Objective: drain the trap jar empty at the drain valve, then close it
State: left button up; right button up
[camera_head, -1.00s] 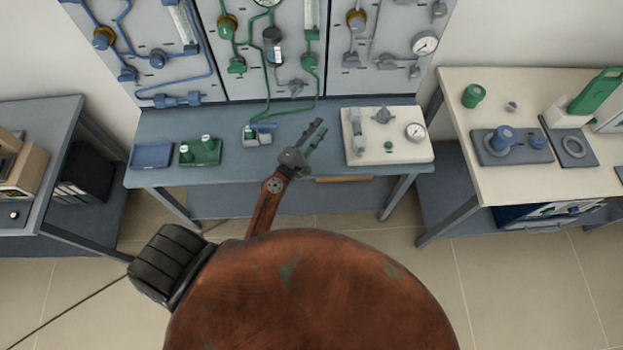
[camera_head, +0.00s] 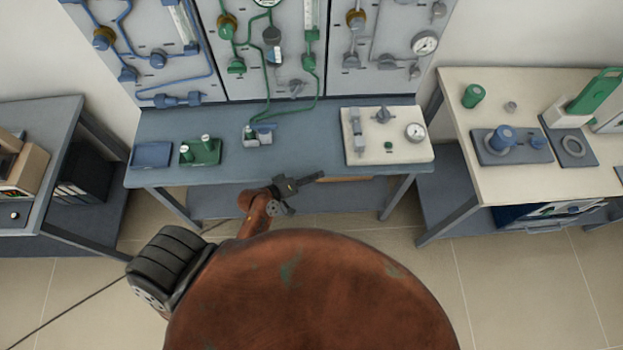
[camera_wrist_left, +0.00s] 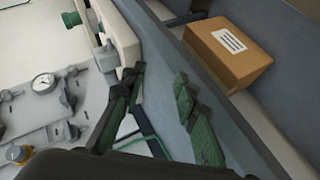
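A small jar (camera_head: 274,54) with a dark cap hangs on the middle wall panel; it looks like the trap jar, but its liquid level is too small to read. A grey valve (camera_head: 297,87) sits below and right of it; I cannot tell whether it is the drain valve, or whether it is open or closed. My left gripper (camera_head: 308,181) is in front of the bench's front edge, pointing right, well apart from the jar and valve. In the left wrist view its green-padded fingers (camera_wrist_left: 160,78) are spread with nothing between them. My right gripper is not in view.
The bench (camera_head: 310,118) holds a blue tray (camera_head: 152,155), a green tray (camera_head: 200,154), a small grey block (camera_head: 257,138) and a white gauge board (camera_head: 358,157). A cardboard box (camera_wrist_left: 228,52) shows in the wrist view. A side table (camera_head: 450,110) stands right.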

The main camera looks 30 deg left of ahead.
pick_arm(q)
jog(key=shift+s+a+f+g, duration=0.1)
jog(key=shift+s+f+g, duration=0.25)
jog(key=shift+f, duration=0.1)
